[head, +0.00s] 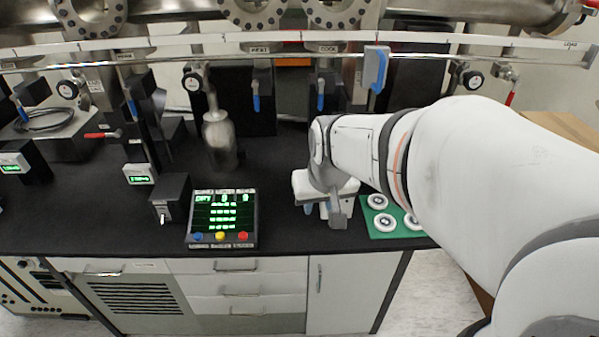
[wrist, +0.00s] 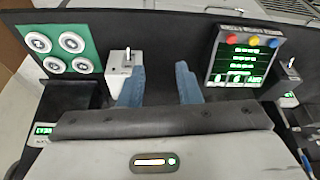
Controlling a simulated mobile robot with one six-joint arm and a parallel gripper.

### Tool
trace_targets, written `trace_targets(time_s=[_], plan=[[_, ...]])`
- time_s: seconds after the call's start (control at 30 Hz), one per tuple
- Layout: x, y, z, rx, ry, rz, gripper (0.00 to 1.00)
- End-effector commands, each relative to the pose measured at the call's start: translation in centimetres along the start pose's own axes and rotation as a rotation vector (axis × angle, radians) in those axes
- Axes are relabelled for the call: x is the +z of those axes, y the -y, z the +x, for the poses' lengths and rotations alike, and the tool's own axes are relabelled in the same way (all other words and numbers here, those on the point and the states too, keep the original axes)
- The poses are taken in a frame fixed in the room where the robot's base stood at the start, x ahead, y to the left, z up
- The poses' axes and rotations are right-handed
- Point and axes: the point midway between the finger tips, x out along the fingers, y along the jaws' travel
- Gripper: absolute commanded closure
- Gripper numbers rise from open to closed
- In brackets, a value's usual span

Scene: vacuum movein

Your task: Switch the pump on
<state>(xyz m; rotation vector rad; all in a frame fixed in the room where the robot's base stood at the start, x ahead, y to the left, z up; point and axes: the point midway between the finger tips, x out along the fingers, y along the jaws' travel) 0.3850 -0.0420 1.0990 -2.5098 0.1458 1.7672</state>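My gripper (head: 322,209) is low over the black bench, right of the control panel, fingers pointing down. In the wrist view its two blue fingers (wrist: 160,84) are apart with nothing between them. A white box with a small toggle switch (wrist: 126,61) stands just beyond the left finger in that view; I see no contact. In the head view my gripper mostly hides this box. A second, dark box (head: 170,198) with a toggle on its front stands left of the panel; it also shows at the wrist view's right edge (wrist: 288,78). I cannot read which switch is the pump's.
The control panel (head: 222,217) has a lit green screen and blue, yellow and red buttons. A green tray (head: 372,226) with white round discs lies right of my gripper. A metal bottle (head: 219,140), a rail, valves and pipes stand behind. Bare bench lies between panel and gripper.

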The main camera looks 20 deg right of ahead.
Motion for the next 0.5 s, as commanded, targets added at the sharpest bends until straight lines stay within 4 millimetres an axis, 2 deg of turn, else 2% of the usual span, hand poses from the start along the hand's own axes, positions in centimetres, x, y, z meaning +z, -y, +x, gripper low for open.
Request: trace_targets(time_s=[0.03, 0.2, 0.3, 0.5], plan=[[-0.7, -1.3, 3.6, 0.011, 0.001, 0.031, 0.69], [-3.6, -5.2, 9.7, 0.039, -0.027, 0.104, 0.69], [-4.5, -6.8, 12.0, 0.051, -0.039, 0.130, 0.69], [-5.2, -8.1, 14.0, 0.059, -0.047, 0.149, 0.69]])
